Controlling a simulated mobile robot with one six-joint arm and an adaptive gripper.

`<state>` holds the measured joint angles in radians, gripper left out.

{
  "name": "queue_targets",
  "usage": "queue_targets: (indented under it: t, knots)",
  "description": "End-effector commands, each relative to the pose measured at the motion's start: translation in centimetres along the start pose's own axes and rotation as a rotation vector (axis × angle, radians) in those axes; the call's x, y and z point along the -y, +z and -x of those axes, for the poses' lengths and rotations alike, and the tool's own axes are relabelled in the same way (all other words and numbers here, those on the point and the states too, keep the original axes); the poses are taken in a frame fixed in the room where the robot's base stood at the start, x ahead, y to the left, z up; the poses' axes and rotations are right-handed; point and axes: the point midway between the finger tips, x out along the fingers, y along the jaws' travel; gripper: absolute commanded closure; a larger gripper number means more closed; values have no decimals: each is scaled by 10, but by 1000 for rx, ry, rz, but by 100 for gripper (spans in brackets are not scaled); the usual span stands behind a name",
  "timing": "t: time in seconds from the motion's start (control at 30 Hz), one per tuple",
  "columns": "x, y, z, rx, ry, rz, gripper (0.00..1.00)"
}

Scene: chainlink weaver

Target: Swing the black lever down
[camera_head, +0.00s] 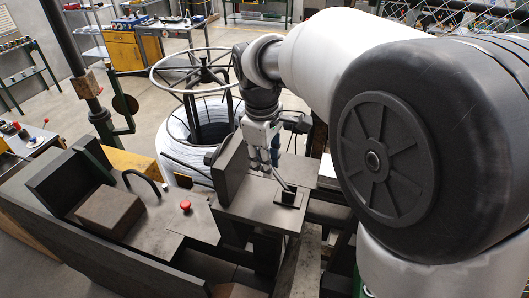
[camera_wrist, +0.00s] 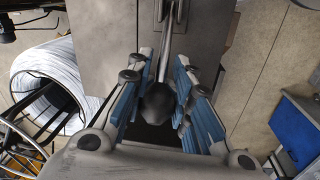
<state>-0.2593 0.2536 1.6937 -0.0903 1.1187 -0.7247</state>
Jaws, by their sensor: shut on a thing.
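The black lever has a thin metal shaft (camera_head: 281,180) rising at a slant toward the upper left from a small black base (camera_head: 288,198) on the machine's brown top plate. In the wrist view its round black knob (camera_wrist: 158,104) sits between my blue finger pads, with the shaft running up the picture. My gripper (camera_head: 264,166) is shut on the lever near its knob end; the fingers hide the knob in the head view. It also shows in the wrist view (camera_wrist: 157,90), with pads on both sides of the lever.
An upright dark plate (camera_head: 230,158) stands just left of my gripper. A red button (camera_head: 185,205) and a curved black handle (camera_head: 142,178) are farther left on the machine. A large wire coil (camera_head: 175,145) stands behind it. Floor shows beyond the coil.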

Motion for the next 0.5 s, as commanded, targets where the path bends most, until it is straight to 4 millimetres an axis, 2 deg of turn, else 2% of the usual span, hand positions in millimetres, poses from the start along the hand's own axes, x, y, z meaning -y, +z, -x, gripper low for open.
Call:
queue_targets:
  t: [0.5]
  knots:
    - [-1,3,2,-26,-2,-6,100]
